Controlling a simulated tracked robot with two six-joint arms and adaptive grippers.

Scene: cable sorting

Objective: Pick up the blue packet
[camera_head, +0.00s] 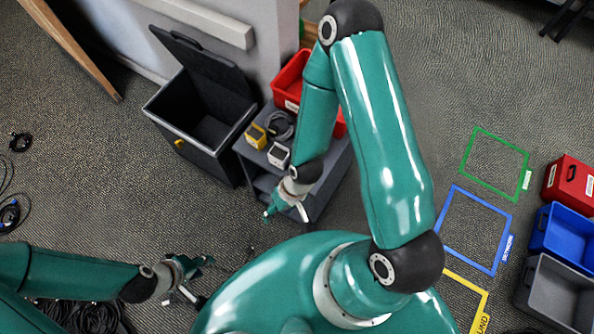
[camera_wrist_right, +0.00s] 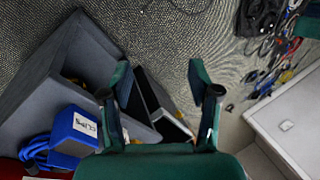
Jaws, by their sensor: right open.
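A blue packet (camera_wrist_right: 74,131) with a white label shows at the lower left in the right wrist view, beside a loop of blue cable (camera_wrist_right: 38,152). I cannot make it out in the head view, where my right arm covers part of the grey stand (camera_head: 243,148). My right gripper (camera_head: 286,213) is open and empty, beside the front of the stand. In the right wrist view its fingers (camera_wrist_right: 160,82) are spread apart, to the right of the packet and not touching it. My left gripper (camera_head: 202,281) is open and empty at the lower left of the head view.
The stand holds a yellow box (camera_head: 256,136), a white box (camera_head: 278,155), a dark cable coil (camera_head: 280,125) and a red bin (camera_head: 290,82). A dark lidded bin (camera_head: 165,105) stands open beside it. Cables lie on the left floor. Red, blue and grey bins stand at right.

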